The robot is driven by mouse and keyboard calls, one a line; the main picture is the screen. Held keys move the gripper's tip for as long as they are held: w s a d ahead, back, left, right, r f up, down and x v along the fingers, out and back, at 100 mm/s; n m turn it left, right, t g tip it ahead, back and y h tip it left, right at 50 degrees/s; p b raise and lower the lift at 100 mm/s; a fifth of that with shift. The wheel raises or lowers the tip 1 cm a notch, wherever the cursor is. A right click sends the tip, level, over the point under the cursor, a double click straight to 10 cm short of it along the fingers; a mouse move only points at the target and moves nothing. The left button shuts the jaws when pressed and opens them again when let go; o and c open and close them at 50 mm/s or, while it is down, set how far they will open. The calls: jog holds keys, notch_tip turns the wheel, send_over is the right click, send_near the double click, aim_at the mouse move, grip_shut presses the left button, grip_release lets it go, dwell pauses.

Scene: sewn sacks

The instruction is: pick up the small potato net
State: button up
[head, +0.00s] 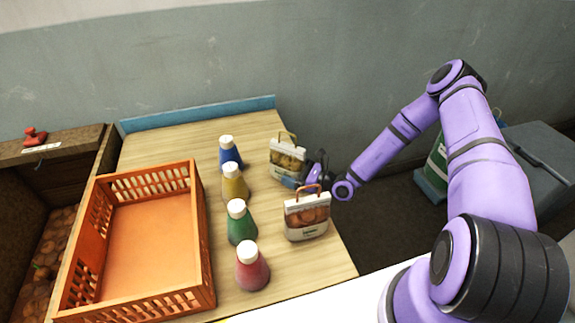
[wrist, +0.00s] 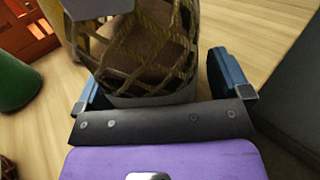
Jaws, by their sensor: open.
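The small potato net (head: 287,158), a pale-banded mesh pack with tan contents and a tan handle, stands near the table's right edge, towards the back. My gripper (head: 292,182) is low at its near right side, and partly hides its lower part. In the wrist view the yellow-brown mesh of the net (wrist: 150,50) fills the upper middle. My gripper (wrist: 162,88) is open there, one blue-grey finger on each side of the net. Whether a finger touches it I cannot tell.
A second net pack (head: 307,213) with orange-brown contents stands just in front of my gripper. Blue (head: 230,155), yellow (head: 235,185), green (head: 241,226) and red (head: 252,270) bottles stand in a row to the left. An empty orange crate (head: 207,245) is beyond them.

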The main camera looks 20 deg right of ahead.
aim_at(297, 149)
jog(key=c, duration=1.4)
jog(key=shift+r, duration=5.05)
jog(key=shift+c, duration=0.2)
